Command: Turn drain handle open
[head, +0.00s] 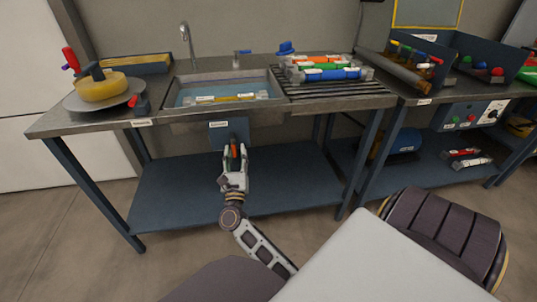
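The drain handle (234,150) is a small upright piece with red-orange and green showing. It sits below a blue labelled plate (219,124) under the front of the sink (230,82). My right gripper (235,158) points up at it from below, with its fingers at both sides of the handle. The fingers hide part of the handle, and I cannot tell whether they touch it. The sink holds bluish water and a clear tube with yellow (232,98). My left gripper is not in view.
The steel worktop's front edge (85,127) is above my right gripper, and the blue lower shelf (165,190) is around and behind it. Coloured tubes (330,74) lie on the drying rack at right. A yellow disc on a round plate (72,103) stands at left.

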